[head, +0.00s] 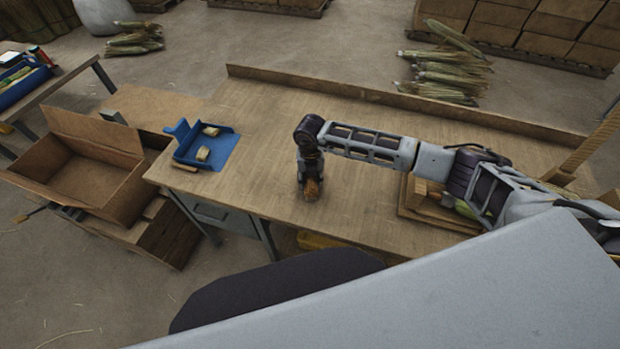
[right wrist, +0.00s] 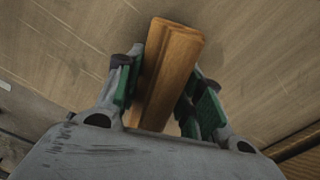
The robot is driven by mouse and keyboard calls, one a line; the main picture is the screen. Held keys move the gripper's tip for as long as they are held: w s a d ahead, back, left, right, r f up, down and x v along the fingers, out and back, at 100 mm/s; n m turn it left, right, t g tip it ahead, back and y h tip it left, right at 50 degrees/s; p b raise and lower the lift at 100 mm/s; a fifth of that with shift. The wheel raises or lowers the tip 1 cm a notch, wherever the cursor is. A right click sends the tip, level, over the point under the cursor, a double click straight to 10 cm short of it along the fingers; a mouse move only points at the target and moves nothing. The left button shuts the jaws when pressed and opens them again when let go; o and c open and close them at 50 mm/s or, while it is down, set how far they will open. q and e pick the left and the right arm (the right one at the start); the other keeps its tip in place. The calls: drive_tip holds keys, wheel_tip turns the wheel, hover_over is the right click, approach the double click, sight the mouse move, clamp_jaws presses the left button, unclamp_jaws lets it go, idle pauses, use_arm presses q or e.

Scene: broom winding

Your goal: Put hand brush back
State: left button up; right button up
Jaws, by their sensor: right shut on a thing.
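The hand brush (right wrist: 170,70) shows in the right wrist view as a brown wooden block between the two green-padded fingers. My right gripper (right wrist: 165,95) is shut on it. In the head view my right gripper (head: 310,180) points down over the middle of the workbench (head: 270,120), near its front edge. A small brown part of the brush (head: 311,190) shows at its fingertips. Whether the brush touches the bench I cannot tell. My left gripper is not in view.
A blue dustpan (head: 222,151) with tan pieces lies at the bench's left end. An open cardboard box (head: 95,165) stands left of it. A wooden tray (head: 412,200) is partly hidden under my right arm. The bench between gripper and dustpan is clear.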

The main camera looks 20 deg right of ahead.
drive_tip(key=shift+f, duration=0.3)
drive_tip(key=o, duration=1)
drive_tip(key=shift+c, duration=0.2)
drive_tip(key=shift+r, duration=0.2)
drive_tip(key=shift+r, duration=0.25)
wheel_tip(320, 180, up, 12)
drive_tip(key=shift+f+b, duration=0.2)
drive_tip(key=shift+b, duration=0.8)
